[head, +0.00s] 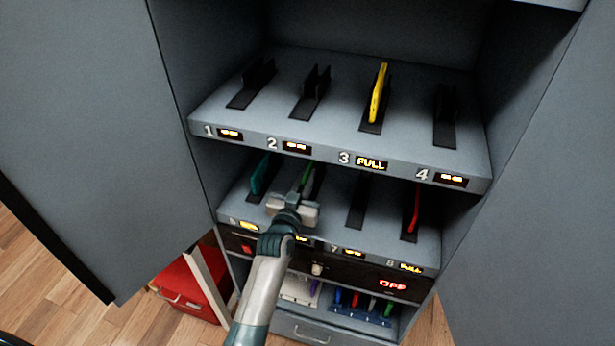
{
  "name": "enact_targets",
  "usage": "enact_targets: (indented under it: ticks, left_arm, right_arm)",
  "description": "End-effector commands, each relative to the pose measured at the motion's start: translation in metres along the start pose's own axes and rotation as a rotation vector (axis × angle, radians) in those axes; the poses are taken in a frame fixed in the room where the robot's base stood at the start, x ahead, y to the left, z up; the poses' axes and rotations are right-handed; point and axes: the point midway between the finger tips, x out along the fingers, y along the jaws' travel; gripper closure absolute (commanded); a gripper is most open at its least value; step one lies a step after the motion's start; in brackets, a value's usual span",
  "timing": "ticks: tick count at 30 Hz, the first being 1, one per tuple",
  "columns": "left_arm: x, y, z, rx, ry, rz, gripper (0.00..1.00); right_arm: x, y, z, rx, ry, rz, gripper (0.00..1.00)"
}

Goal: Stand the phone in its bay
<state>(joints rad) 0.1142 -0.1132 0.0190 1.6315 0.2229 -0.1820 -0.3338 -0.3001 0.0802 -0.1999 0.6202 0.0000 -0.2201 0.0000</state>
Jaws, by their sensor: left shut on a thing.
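My left gripper (303,190) reaches into the lower shelf from the front and is shut on a green phone (307,174). The phone is seen nearly edge-on and looks roughly upright at the second bay from the left, whose number my gripper hides. The gripper hides the phone's near and lower part, so I cannot tell whether it rests in the bay. On the same lower shelf (335,215), a teal phone (261,174) stands in the leftmost bay and a red phone (414,207) in bay 8. Bay 7 (357,205) is empty. My right gripper is not in view.
The upper shelf (225,118) holds a yellow phone (379,92) in bay 3, marked FULL; bays 1, 2 and 4 are empty. Cabinet doors (75,130) stand open on both sides. Below are a panel reading OFF (392,285), coloured items (355,300) and a red box (182,288).

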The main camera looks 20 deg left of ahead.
Motion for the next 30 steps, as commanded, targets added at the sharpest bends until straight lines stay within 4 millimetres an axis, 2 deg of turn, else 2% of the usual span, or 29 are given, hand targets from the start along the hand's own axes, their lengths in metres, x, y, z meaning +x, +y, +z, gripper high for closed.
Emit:
enact_targets:
  ticks: [30]
  left_arm:
    - [0.000, 0.000, 0.025, 0.000, 0.001, 0.000, 1.00]
  right_arm:
    - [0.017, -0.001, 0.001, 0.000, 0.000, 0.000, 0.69]
